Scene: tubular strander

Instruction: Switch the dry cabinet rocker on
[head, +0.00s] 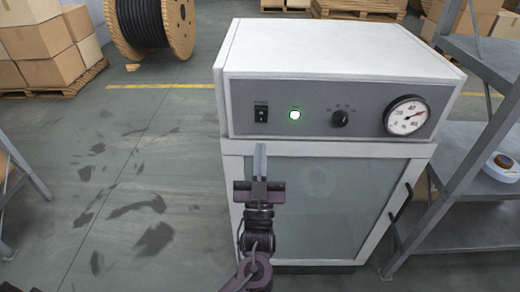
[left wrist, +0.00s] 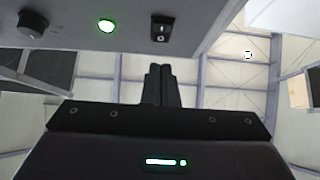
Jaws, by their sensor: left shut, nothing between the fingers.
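The dry cabinet (head: 340,45) is a white box with a grey control panel and a glass door. Its black rocker (head: 261,112) sits at the left of the panel; it also shows in the left wrist view (left wrist: 162,28). A round lamp (head: 295,115) beside the rocker glows green, also in the left wrist view (left wrist: 107,26). My left gripper (head: 260,150) is shut and empty, fingers pointing up, just below the rocker in the head view. In the left wrist view its fingertips (left wrist: 160,68) are apart from the rocker. My right gripper is not in view.
A black knob (head: 339,118) and a round dial gauge (head: 406,115) are on the panel's right. A grey metal shelf (head: 480,150) stands close at the right. Cardboard boxes (head: 40,45) and a cable reel (head: 150,25) stand behind at the left. The floor left of the cabinet is clear.

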